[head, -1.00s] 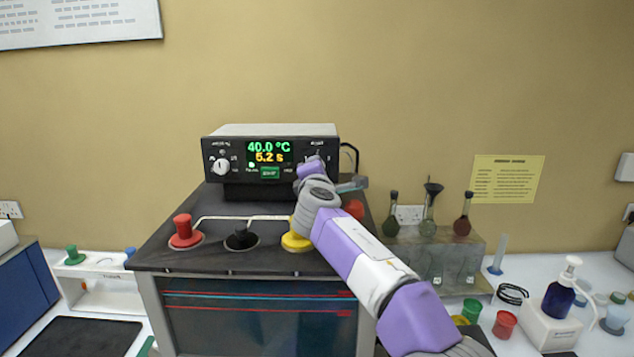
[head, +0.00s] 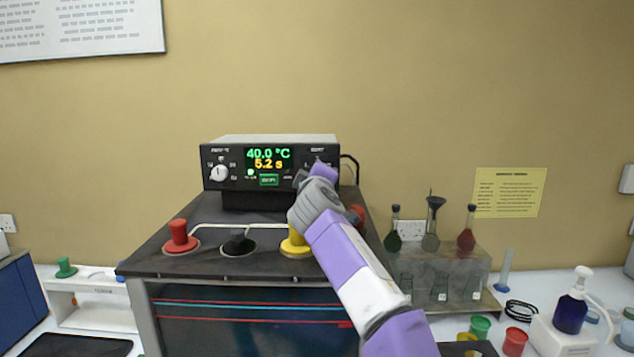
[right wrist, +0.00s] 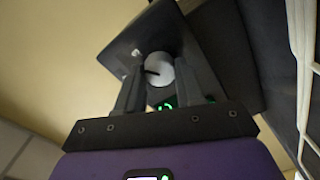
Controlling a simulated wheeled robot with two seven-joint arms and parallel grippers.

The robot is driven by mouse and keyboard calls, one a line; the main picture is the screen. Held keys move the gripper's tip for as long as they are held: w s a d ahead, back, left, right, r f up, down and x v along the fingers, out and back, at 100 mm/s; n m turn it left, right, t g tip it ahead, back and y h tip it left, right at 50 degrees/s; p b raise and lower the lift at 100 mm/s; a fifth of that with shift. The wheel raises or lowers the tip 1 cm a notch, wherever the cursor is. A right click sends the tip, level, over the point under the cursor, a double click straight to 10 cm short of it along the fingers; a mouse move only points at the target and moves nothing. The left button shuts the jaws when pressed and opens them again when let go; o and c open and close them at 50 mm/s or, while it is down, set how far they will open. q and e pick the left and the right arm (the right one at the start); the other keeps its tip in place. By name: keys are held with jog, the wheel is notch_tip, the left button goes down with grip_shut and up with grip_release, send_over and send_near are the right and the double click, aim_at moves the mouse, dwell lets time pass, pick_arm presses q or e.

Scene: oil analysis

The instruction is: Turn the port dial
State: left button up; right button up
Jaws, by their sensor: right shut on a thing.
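The black control box (head: 230,152) stands at the back of the bench unit, with a lit display (head: 268,158) reading 40.0 °C and 5.2 s. A white dial (head: 219,173) is on its left side. My right gripper (head: 318,165) is at the right side of the box front and hides the dial there in the head view. In the right wrist view, that white round dial (right wrist: 159,68) with a dark pointer mark sits between the tips of my two fingers, and the gripper is shut on it. The panel labels are too small to read surely. My left gripper is not in view.
Red (head: 180,237), black (head: 238,243) and yellow (head: 296,242) knobs stand on the dark unit top (head: 210,265) below the box. A glass rack (head: 440,270) with flasks is at right. A blue pump bottle (head: 572,309) stands further right.

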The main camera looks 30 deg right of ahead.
jog(key=shift+m, duration=0.6)
jog(key=o, duration=1)
jog(key=shift+o, duration=0.2)
jog(key=b+v, duration=0.3)
jog(key=v, duration=0.4)
jog(key=shift+s+a+b, duration=0.2)
jog(key=shift+s+b, duration=0.05)
jog(key=shift+b, duration=0.15)
